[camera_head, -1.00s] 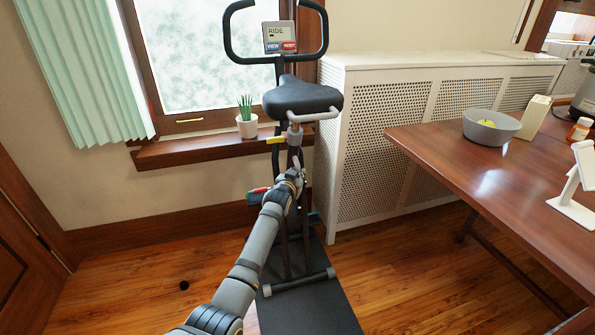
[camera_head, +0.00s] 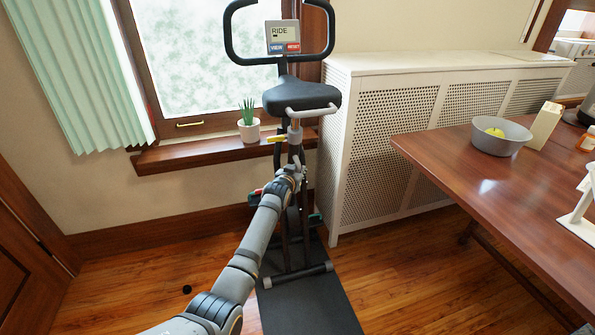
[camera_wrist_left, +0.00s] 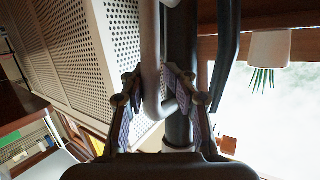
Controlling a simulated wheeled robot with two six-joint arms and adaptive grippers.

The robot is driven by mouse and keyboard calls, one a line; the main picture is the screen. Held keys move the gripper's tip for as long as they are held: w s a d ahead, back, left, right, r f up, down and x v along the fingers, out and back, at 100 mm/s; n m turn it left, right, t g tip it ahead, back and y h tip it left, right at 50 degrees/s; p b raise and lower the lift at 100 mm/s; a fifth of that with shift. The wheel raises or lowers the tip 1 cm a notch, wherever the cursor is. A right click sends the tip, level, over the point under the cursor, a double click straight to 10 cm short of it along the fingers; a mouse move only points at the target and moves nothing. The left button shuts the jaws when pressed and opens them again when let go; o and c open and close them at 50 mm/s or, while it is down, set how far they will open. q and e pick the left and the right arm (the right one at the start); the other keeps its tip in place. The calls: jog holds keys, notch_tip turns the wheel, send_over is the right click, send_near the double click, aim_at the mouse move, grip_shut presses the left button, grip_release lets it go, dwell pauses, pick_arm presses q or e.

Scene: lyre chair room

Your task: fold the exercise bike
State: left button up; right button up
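The exercise bike stands upright on its dark mat (camera_head: 318,312), in front of the window. A yellow lever (camera_head: 277,138) sticks out left below the seat. My left gripper (camera_head: 295,172) is at the bike's frame below the seat, its fingers hard to make out in the head view. In the left wrist view, which is upside down, its fingers (camera_wrist_left: 154,88) are apart, with a bent grey bar (camera_wrist_left: 150,45) between them, beside a dark post. My right gripper is not in view.
A white perforated radiator cover (camera_head: 385,140) stands right of the bike. A wooden table (camera_head: 480,185) with a grey bowl (camera_head: 500,136) is at the right. A potted plant (camera_head: 249,126) sits on the windowsill. A small black ball (camera_head: 187,289) lies on the floor at left.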

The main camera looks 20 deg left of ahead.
pick_arm(q)
jog(key=shift+s+r, duration=0.1)
jog(key=shift+s, duration=0.3)
jog(key=v, duration=1.1)
jog(key=shift+s+r, duration=0.1)
